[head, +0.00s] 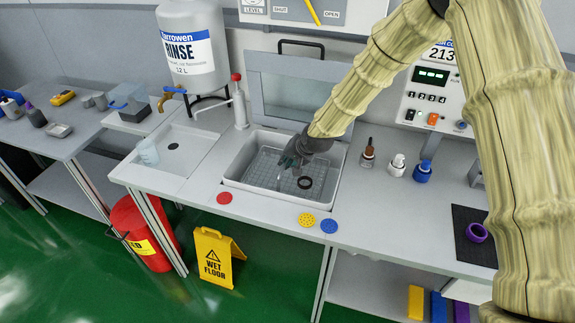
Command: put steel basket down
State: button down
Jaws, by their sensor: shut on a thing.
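The steel basket (262,166) is a grey wire mesh inside the rectangular grey basin (231,184) in the middle of the bench. My gripper (284,171) reaches down into the basin from the upper right, over the middle of the basket. It is shut on the basket, seemingly at a thin upright part. My fingers and wrist hide part of the mesh. A small dark ring (305,182) shows in the basket, right of my fingers. I cannot tell whether the basket touches the basin floor.
A raised clear lid (292,94) stands behind the basin.

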jog(key=shift+f+p, duration=0.3)
jog(key=shift+f, duration=1.2)
jog(key=c, duration=1.5)
grip_release()
jog(key=shift+c, duration=0.2)
jog(key=shift+d+r, duration=0.1)
jog(key=shift+r, duration=0.1)
jog(key=b+v, duration=0.3)
jog(key=v, duration=0.8)
jog(key=shift+s+r, duration=0.15)
jog(key=shift+r, duration=0.15)
jog(key=shift+d, duration=0.1)
